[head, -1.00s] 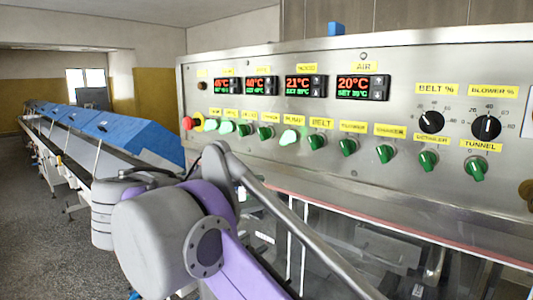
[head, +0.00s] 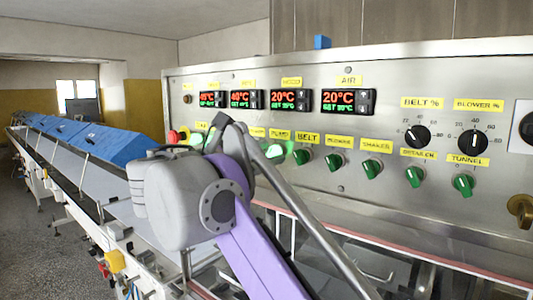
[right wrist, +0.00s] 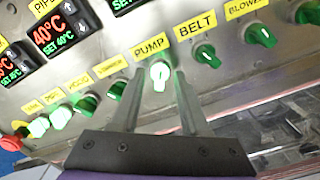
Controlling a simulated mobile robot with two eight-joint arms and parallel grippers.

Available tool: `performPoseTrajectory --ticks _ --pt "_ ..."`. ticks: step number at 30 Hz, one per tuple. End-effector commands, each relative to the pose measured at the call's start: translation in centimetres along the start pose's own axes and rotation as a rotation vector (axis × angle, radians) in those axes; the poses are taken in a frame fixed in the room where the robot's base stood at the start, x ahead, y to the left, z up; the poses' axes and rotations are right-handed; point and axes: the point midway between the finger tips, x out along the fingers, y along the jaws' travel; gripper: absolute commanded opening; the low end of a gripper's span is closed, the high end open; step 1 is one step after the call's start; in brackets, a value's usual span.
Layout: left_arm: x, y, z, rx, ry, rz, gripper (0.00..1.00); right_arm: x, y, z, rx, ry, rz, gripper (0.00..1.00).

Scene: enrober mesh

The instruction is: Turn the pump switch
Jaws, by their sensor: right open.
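The pump switch (head: 275,151) is a lit green knob under the yellow PUMP label on the steel control panel (head: 400,75). In the right wrist view the pump switch (right wrist: 160,75) shows pale bright green, its grip close to upright. My right gripper (right wrist: 160,82) is open, and its two fingers show on either side of the pump switch. I cannot tell whether they touch it. In the head view my right arm crosses in front of the panel and the fingers cannot be made out clearly. My left gripper is not in view.
The belt switch (right wrist: 204,54) sits just right of the pump switch. Several green knobs line the row, with a red button (right wrist: 12,143) at its left end. Black dials (head: 417,136) and lit displays (head: 348,101) are higher up. A conveyor with blue covers (head: 110,143) runs back left.

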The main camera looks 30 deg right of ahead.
Motion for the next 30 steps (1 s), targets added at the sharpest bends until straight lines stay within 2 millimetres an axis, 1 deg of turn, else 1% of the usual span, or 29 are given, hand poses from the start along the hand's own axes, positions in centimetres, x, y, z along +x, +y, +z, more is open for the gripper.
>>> performPoseTrajectory --ticks 3,10,14,15,17,18,30 --pt "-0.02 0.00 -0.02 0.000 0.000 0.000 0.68 0.47 -0.04 0.01 0.000 -0.001 -0.001 0.45" --pt "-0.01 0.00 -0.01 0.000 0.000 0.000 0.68 0.47 -0.03 -0.02 0.000 0.000 0.000 0.45" --pt "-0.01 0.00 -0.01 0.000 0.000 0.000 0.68 0.46 -0.03 -0.01 0.000 0.000 0.000 0.22" --pt "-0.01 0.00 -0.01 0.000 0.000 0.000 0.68 0.45 -0.03 -0.02 0.000 0.000 -0.001 0.14" --pt "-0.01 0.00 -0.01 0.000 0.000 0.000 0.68 0.45 -0.03 -0.02 0.001 0.000 -0.001 0.04" --pt "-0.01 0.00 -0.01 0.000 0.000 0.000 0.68 0.45 -0.03 -0.02 0.001 0.000 -0.001 0.00" --pt "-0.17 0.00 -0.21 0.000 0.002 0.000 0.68 0.44 -0.02 0.01 -0.029 0.001 -0.001 0.00"
